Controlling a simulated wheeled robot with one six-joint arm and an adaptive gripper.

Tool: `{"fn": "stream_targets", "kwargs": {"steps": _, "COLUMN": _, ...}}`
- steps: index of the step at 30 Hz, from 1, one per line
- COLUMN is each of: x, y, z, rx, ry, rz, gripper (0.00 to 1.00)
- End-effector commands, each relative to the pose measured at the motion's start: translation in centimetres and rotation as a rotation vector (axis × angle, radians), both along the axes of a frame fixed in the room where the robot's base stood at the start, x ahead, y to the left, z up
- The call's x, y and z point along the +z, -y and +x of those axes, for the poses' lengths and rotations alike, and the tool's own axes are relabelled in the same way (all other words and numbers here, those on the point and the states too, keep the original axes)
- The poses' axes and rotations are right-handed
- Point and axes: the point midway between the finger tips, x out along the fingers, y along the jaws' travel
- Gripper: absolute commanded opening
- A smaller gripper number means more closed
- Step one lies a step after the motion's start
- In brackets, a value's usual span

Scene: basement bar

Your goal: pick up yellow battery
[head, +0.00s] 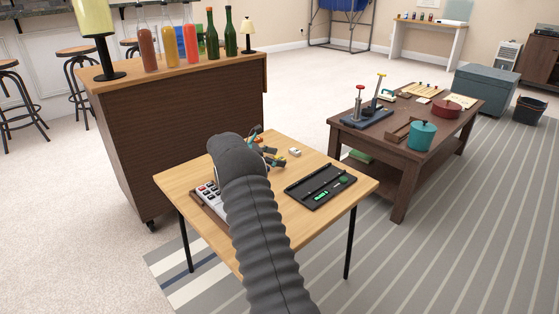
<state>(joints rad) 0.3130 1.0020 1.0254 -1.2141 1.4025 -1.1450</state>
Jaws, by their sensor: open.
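My gripper (268,147) is above the far middle of the small wooden table (255,252), partly hidden by my dark ribbed arm. Its fingers look spread. A black tray (300,186) lies on the right of the table, to the right of my gripper and nearer the camera. A small green item (321,196), perhaps a battery, lies in the tray. I cannot clearly make out a yellow battery; it may be hidden behind my arm or too small to tell.
A small white block (295,152) lies right of my gripper. A device with keys (207,193) is partly behind my arm. A dark cabinet (175,142) with bottles stands left. A brown coffee table (399,170) with a teal pot (421,136) stands right.

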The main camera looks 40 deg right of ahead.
Motion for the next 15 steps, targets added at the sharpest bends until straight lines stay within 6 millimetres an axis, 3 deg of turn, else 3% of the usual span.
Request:
{"fn": "stream_targets", "kwargs": {"steps": 2, "x": 0.02, "y": -0.04, "z": 0.02, "rx": 0.000, "ry": 0.000, "rz": 0.000, "gripper": 0.86}}
{"fn": "stream_targets", "kwargs": {"steps": 3, "x": 0.03, "y": -0.05, "z": 0.03, "rx": 0.000, "ry": 0.000, "rz": 0.000, "gripper": 0.81}}
{"fn": "stream_targets", "kwargs": {"steps": 10, "x": 0.05, "y": -0.06, "z": 0.03, "rx": 0.000, "ry": 0.001, "rz": 0.000, "gripper": 0.24}}
{"fn": "stream_targets", "kwargs": {"steps": 15, "x": 0.07, "y": -0.06, "z": 0.03, "rx": 0.001, "ry": 0.001, "rz": 0.000, "gripper": 0.23}}
